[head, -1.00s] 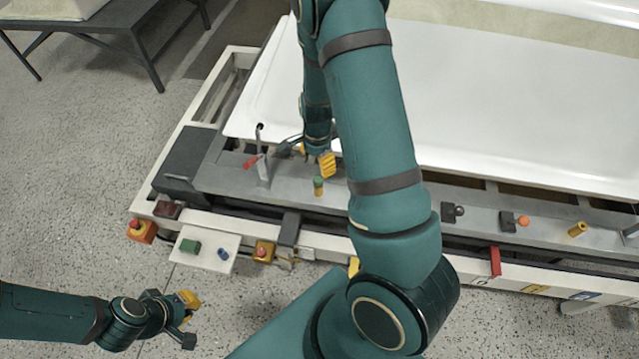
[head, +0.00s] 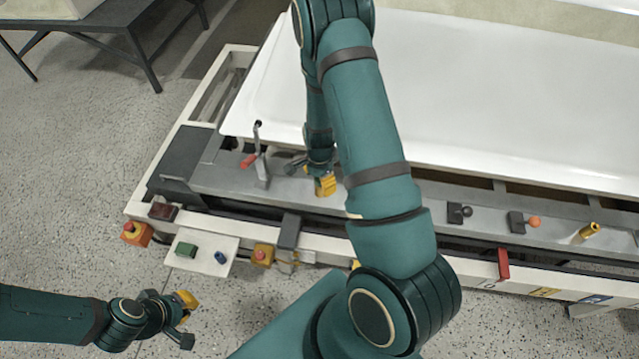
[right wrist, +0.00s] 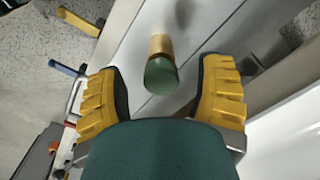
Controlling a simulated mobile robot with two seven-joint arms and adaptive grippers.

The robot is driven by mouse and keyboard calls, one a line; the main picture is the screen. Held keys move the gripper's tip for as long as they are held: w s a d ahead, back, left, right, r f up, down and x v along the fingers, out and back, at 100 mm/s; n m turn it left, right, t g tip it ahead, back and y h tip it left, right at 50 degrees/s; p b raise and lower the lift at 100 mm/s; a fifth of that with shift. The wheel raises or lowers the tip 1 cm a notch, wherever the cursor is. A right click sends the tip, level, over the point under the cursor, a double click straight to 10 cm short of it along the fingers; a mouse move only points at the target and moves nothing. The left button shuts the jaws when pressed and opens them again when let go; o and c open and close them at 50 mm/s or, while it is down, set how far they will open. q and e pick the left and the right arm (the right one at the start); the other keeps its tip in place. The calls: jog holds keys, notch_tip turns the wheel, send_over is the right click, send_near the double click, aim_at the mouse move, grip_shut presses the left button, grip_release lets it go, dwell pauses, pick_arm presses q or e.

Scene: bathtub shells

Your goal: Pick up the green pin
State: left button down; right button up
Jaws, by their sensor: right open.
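The green pin (right wrist: 162,74) shows in the right wrist view, with a rounded green top on a tan-yellow shaft. It stands between the two yellow-padded fingers of my right gripper (right wrist: 161,88), with a gap on each side. In the head view my right gripper (head: 318,183) is low over the grey rail, and its yellow finger hides the pin. It is open and empty. My left gripper (head: 188,319) is at the lower left over the floor, its fingers apart, empty and far from the pin.
The grey rail (head: 390,193) runs along a white tub shell (head: 480,110). A red-handled lever clamp (head: 262,172) stands just left of my right gripper. Black knob blocks (head: 458,213) and a yellow pin (head: 586,232) are further right.

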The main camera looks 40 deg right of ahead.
jog(key=shift+f, duration=0.9)
jog(key=shift+r, duration=0.1)
grip_shut()
